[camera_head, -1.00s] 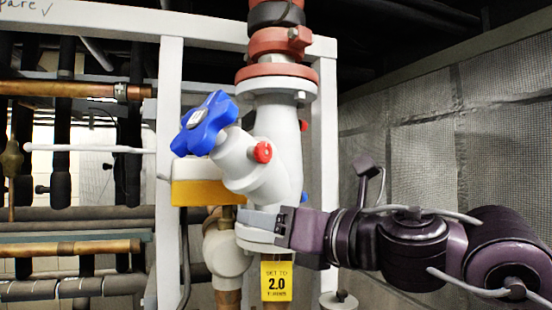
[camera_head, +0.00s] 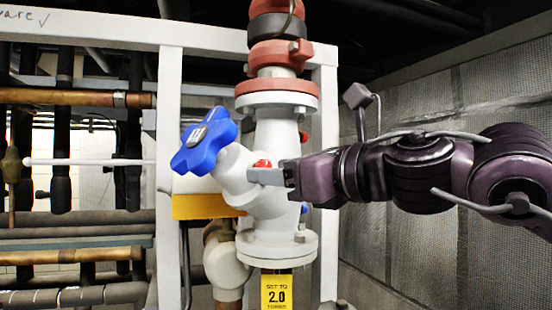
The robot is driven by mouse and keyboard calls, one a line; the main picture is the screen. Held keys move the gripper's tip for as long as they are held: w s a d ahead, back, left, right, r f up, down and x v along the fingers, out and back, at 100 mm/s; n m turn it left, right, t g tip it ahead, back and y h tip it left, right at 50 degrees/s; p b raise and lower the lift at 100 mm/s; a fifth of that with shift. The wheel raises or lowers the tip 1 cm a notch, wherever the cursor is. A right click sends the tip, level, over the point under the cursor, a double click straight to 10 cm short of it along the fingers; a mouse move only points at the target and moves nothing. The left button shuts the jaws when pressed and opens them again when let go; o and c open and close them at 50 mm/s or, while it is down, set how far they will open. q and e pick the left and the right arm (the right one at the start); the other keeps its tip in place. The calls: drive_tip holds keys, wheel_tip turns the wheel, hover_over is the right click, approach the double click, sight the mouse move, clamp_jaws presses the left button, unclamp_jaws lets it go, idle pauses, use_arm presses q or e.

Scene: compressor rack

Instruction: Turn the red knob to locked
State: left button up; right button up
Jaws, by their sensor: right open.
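The red knob (camera_head: 262,163) is a small round cap on the side of the grey valve body (camera_head: 268,202). Only its upper part shows; my right gripper (camera_head: 266,176) covers the lower part. The right gripper comes in from the right, its fingers pointing left across the front of the knob. It is open, with nothing seen held in it. I cannot tell whether a finger touches the knob. My left gripper is not in view.
A blue star-shaped handwheel (camera_head: 205,141) sticks out up-left of the knob. A yellow tag (camera_head: 277,291) hangs below the lower flange. White frame posts (camera_head: 170,110) and pipes stand at left. A mesh-covered wall (camera_head: 425,245) is at right.

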drive_tip(key=shift+w+a, duration=0.2)
drive_tip(key=shift+w, duration=0.05)
drive_tip(key=c, duration=1)
